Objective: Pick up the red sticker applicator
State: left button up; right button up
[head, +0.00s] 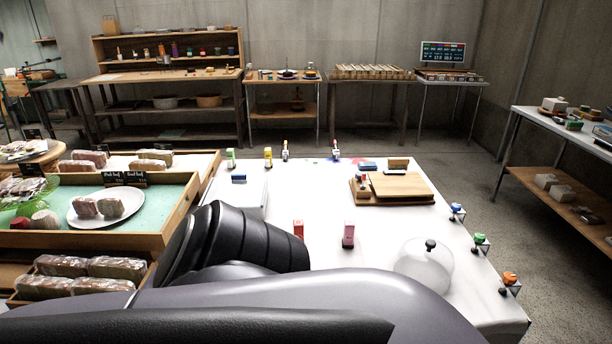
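A small upright tool with a red part and a white body (336,150) stands at the far edge of the white table; it looks like the red sticker applicator, but it is too small to be certain. Similar small tools with other colours stand along the edges: green (231,158), yellow (268,157), and at the right blue (457,212), green (481,243) and orange (509,282). A red box-like piece (298,229) stands nearer, partly behind my arm. My arm crosses the bottom of the view. Neither gripper shows.
The white table (385,222) has clear room in its middle. A wooden display tray (180,213) with wrapped loaves adjoins at left.

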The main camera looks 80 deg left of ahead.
aim_at(297, 224)
jog(key=u, duration=2.55)
